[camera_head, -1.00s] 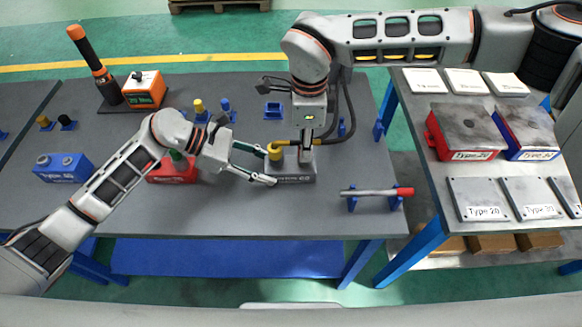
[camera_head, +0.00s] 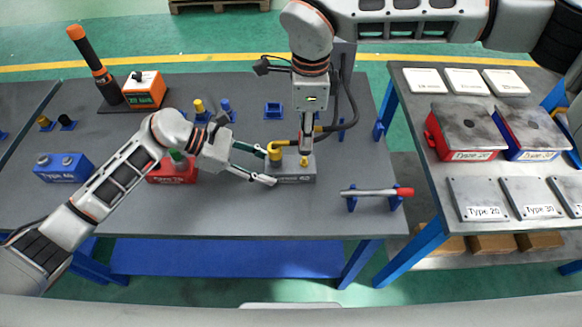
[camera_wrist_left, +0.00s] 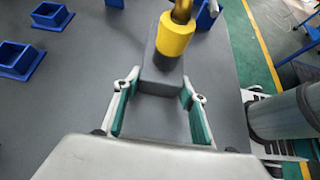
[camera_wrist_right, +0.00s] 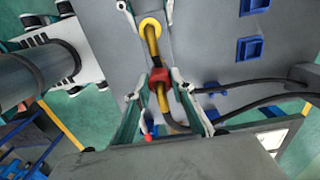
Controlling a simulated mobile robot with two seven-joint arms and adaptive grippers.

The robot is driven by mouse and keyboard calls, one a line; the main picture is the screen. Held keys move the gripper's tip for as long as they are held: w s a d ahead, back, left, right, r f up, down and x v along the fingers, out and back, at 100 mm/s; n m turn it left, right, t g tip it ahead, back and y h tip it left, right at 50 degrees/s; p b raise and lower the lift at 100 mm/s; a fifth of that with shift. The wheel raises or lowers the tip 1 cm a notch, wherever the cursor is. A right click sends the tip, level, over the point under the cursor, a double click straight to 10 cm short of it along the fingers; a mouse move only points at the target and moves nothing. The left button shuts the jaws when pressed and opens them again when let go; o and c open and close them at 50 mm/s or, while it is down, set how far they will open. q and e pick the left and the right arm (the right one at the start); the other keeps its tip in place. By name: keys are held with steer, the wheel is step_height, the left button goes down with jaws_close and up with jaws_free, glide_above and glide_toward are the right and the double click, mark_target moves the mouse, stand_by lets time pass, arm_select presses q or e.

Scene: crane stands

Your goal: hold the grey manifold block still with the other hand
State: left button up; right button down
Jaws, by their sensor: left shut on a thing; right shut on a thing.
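The bar's far end meets the yellow fitting. Part of the block is hidden by the left fingers.
A red-ended rod (camera_head: 372,192) rests on blue holders at the right. A blue square socket (camera_head: 273,110) is behind. Bare bench lies in front.

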steer(key=shift+r, duration=0.3)
arm_select(q)
steer(key=o, duration=1.4)
steer(key=v, duration=1.1)
steer(key=shift+a+r, duration=0.2)
steer(key=shift+a, duration=0.15)
arm_select(e)
steer(key=shift+r, duration=0.25)
arm_select(q)
steer(key=shift+r+p, duration=1.05)
steer(key=shift+r, duration=0.15)
arm_select(e)
steer(key=shift+r, duration=1.7)
